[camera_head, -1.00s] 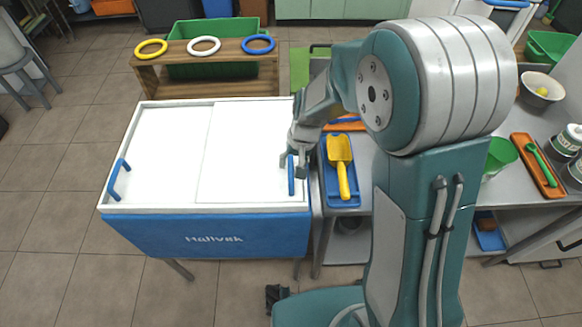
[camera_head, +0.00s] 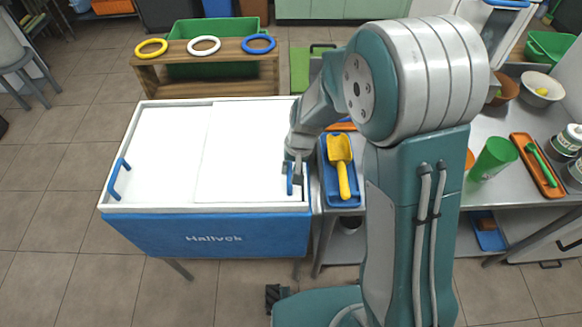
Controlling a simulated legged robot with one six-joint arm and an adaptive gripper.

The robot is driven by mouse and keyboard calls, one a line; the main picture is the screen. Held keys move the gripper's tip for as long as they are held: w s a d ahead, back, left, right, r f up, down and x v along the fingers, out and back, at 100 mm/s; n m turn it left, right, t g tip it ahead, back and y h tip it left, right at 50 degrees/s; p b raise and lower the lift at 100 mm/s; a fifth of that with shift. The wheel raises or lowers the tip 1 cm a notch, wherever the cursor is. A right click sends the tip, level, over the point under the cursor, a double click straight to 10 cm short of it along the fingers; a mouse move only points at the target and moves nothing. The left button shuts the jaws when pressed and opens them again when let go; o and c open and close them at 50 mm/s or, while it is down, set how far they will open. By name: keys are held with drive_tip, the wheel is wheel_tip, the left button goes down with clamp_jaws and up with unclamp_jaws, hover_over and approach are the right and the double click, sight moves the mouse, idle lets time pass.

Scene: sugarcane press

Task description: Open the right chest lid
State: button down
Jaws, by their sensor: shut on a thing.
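The blue chest (camera_head: 150,230) has a white top with two sliding lids. The left lid (camera_head: 155,150) has a blue handle (camera_head: 119,178) at its left end. The right lid (camera_head: 245,150) covers the right half, and its blue handle (camera_head: 290,186) stands at its right end. My gripper (camera_head: 292,170) reaches down over the chest's right edge and is shut on this handle. The fingertips are small in the picture and partly hide the handle's upper part. Both lids lie flat, and no gap into the chest shows.
A yellow scoop (camera_head: 341,165) lies on a blue tray (camera_head: 343,203) on the metal table just right of the chest. A wooden shelf (camera_head: 200,75) with three rings stands behind. A green cup (camera_head: 494,158) stands at right. Floor left of the chest is clear.

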drive_tip(key=a, duration=1.9)
drive_tip(key=shift+w+f, duration=0.15)
drive_tip(key=shift+f, duration=0.05)
drive_tip(key=c, duration=0.6)
unclamp_jaws()
drive_tip(key=shift+w, duration=0.1)
drive_tip(key=shift+r, duration=0.2)
drive_tip(key=shift+r, duration=0.3)
wheel_tip(320, 180, up, 11)
drive_tip(key=d, duration=0.2)
drive_tip(key=shift+f, duration=0.1)
